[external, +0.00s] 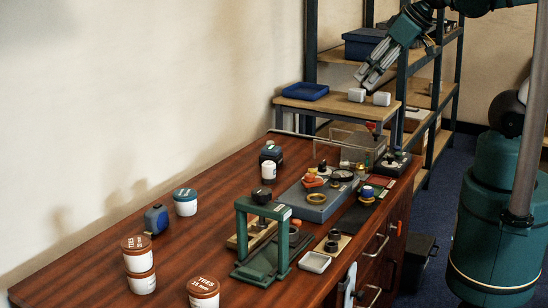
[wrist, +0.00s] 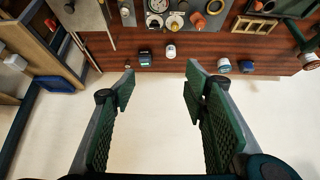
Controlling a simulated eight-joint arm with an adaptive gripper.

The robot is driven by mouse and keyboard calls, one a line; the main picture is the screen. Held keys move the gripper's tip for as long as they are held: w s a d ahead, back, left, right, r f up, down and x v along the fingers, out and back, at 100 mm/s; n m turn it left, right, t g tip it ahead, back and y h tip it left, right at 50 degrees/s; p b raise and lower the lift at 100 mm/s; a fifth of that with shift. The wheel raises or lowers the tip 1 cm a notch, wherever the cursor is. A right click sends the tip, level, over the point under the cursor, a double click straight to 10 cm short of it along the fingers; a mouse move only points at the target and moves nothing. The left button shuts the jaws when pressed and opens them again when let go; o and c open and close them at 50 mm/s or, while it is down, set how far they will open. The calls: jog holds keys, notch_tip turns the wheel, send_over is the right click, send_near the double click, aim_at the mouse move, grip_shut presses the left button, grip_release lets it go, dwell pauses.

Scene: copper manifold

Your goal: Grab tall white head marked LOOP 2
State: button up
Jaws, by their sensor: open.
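No LOOP 2 marking is readable in either view. A white cylinder with a dark top (external: 269,171) stands on the wooden bench near the wall; it may be the white head, and it also shows in the wrist view (wrist: 170,51).
A dark block-like object (external: 271,152) stands close to the white cylinder. A green press frame (external: 264,211), a grey plate (external: 310,212) with fittings and several lidded tubs (external: 185,202) occupy the bench. A blue tray (external: 305,91) is on the shelf. The bench's wall side has bare wood.

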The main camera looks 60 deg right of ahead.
jog(key=shift+w, duration=0.1)
jog(key=m+g+p, duration=0.1)
jog(key=m+g, duration=0.6)
jog(key=m, duration=1.1)
send_over(269, 162)
jog(key=f, duration=2.5)
jog(key=shift+s+a+f, duration=0.1)
jog(key=shift+s, duration=0.1)
jog(key=shift+w+f, duration=0.15)
jog(key=shift+f, duration=0.35)
